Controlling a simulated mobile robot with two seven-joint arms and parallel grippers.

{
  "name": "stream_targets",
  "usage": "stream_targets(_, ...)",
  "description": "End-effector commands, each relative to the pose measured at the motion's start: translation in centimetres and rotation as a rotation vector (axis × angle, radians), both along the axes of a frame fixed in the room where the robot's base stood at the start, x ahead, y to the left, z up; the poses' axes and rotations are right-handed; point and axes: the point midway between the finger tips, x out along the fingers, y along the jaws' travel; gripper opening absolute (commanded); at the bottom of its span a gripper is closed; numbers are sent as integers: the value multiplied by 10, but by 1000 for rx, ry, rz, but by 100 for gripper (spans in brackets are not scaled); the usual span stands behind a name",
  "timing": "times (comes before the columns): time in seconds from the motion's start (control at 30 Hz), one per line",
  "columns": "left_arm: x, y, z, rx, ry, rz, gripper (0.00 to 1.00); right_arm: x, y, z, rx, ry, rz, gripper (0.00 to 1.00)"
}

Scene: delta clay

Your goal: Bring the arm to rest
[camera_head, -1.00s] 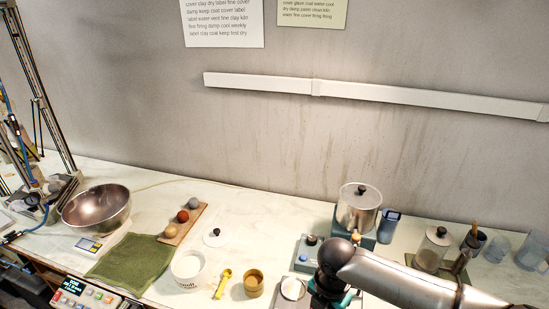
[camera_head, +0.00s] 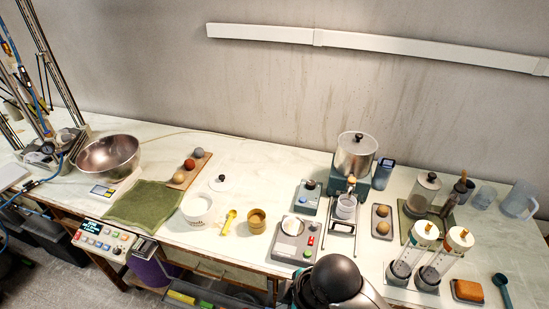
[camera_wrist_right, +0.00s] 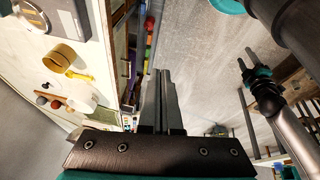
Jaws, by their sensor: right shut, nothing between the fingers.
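My right arm (camera_head: 335,280) shows in the head view as a dark rounded joint at the bottom edge, in front of the bench; its gripper is hidden there. In the right wrist view my right gripper (camera_wrist_right: 163,75) has its two grey fingers together with nothing between them. It is over open floor, beside the bench front. An arm with a teal collar, seemingly my left one, stands at the right of that view, with its dark gripper end (camera_wrist_right: 248,62) small and unclear. The left arm does not show in the head view.
The white bench (camera_head: 250,165) carries a steel bowl (camera_head: 108,155), green cloth (camera_head: 143,203), white tub (camera_head: 197,208), grey scale (camera_head: 293,240), steel hopper (camera_head: 355,155) and two clear cylinders (camera_head: 437,268). A control panel (camera_head: 103,240) sits at the front left.

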Motion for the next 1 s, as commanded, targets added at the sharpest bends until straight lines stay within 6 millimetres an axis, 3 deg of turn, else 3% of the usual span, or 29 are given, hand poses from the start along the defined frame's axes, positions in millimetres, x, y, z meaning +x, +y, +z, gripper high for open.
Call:
stream_targets(0.3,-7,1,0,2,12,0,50,-38,-63,16,77,79,-693,0)
stream_targets(0.7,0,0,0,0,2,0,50,-88,-146,28,33,96,-1239,0)
stream_targets(1.0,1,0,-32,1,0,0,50,-76,-142,-62,15,120,-1227,0)
